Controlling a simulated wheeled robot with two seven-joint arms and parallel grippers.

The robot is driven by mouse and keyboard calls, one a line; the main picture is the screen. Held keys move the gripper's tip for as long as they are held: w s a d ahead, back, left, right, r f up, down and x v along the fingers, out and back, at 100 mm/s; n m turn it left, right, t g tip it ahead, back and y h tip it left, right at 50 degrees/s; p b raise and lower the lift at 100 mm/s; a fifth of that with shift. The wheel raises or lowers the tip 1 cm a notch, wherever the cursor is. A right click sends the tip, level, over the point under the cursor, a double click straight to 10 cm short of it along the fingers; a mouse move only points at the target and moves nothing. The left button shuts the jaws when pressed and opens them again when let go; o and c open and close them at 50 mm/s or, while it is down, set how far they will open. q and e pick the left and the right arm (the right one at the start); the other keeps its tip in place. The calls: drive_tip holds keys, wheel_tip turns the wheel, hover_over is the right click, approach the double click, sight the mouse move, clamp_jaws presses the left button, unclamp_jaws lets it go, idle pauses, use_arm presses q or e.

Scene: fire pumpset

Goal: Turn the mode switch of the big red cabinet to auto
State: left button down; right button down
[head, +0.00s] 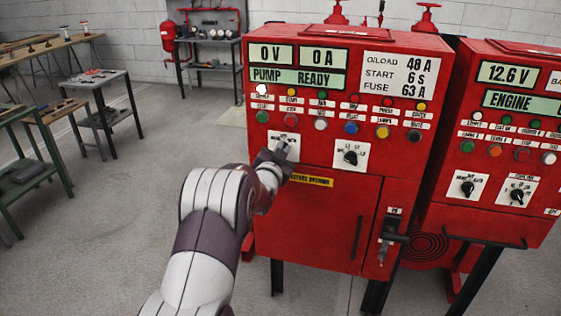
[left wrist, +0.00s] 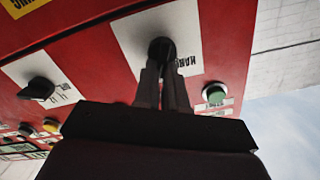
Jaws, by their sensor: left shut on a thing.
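The big red cabinet (head: 340,215) stands in front of me, its upper displays reading "PUMP READY". The mode switch is a black rotary knob (left wrist: 161,46) on a white label plate (left wrist: 128,42); the plate also shows at the left of the cabinet's lower row in the head view (head: 293,139). My left gripper (head: 282,153) reaches the knob from the front. In the left wrist view, its fingers (left wrist: 163,75) are shut on the knob. The gripper hides most of the knob in the head view, and I cannot read its pointed position. My right gripper is not in view.
A second black knob (head: 351,157) sits to the right on the same cabinet, below rows of lamps and buttons. A green button (left wrist: 215,94) is close beside the gripper. Another red cabinet (head: 500,150) stands at right. Workbenches (head: 98,82) stand at left, with open floor between.

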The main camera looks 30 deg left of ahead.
use_arm(q)
drive_tip(key=m+b, duration=0.3)
drive_tip(key=b, duration=0.1)
drive_tip(key=shift+d+f+m, duration=0.2)
drive_tip(key=shift+f+m, duration=0.05)
drive_tip(key=shift+m, duration=0.15)
drive_tip(key=c, duration=1.2)
unclamp_jaws()
drive_tip(key=shift+r, duration=0.1)
drive_tip(key=b+v, duration=0.2)
drive_tip(key=v, duration=1)
drive_tip(key=shift+s, duration=0.35)
